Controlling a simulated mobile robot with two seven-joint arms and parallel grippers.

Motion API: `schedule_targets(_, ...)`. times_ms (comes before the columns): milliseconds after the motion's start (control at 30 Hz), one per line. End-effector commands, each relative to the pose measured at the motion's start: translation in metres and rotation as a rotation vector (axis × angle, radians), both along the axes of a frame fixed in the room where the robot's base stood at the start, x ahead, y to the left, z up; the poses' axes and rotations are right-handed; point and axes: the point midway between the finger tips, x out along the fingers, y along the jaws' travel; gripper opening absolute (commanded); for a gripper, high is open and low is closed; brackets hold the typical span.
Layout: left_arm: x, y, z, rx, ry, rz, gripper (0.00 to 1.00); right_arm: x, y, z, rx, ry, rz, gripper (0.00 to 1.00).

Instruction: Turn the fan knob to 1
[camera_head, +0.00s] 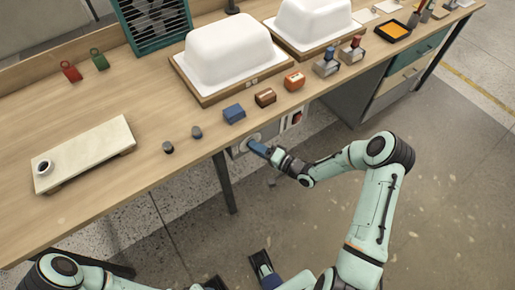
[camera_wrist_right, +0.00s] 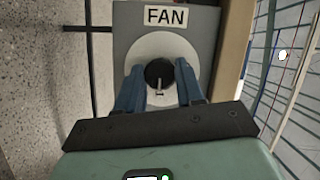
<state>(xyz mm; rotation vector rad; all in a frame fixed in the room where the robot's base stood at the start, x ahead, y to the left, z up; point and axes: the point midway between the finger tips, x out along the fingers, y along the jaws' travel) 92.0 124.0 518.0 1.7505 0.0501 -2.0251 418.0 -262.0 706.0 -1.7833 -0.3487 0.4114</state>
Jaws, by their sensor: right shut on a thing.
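The fan knob (camera_wrist_right: 159,73) is a black round knob on a pale disc, on a grey panel below a FAN label (camera_wrist_right: 165,16). A light pointer mark on it points down in the wrist view. My right gripper (camera_wrist_right: 160,88) has its two blue fingers on either side of the knob, shut on it. In the head view my right gripper (camera_head: 258,148) reaches the panel (camera_head: 240,150) under the table's front edge; the knob is hidden there. No number marks are readable.
The wooden table (camera_head: 120,95) stands above the panel, with a blue block (camera_head: 234,113) and other small blocks near its edge. Two white tub shells (camera_head: 230,50) and a teal fan box (camera_head: 155,25) stand behind. A table leg (camera_head: 225,182) is left of the panel.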

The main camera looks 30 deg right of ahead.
Motion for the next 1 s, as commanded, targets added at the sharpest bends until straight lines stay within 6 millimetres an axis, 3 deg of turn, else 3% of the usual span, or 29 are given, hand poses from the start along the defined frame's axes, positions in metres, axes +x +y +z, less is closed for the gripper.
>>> schedule_targets(533,0.0001,-0.0001,-0.0002,0.0,-0.001,0.0,0.43,-0.0012,0.0009,-0.002,0.024,0.007,0.002,0.07)
schedule_targets(567,0.0001,-0.0001,-0.0002,0.0,-0.001,0.0,0.43,-0.0012,0.0009,-0.002,0.024,0.007,0.002,0.47)
schedule_targets(600,0.0001,-0.0001,-0.0002,0.0,-0.001,0.0,0.43,-0.0011,0.001,-0.0019,0.024,0.007,0.002,0.6)
schedule_targets(1000,0.0001,-0.0001,0.0001,0.0,0.0,0.0,0.43,-0.0053,-0.0027,-0.0001,0.022,0.003,0.0,0.63)
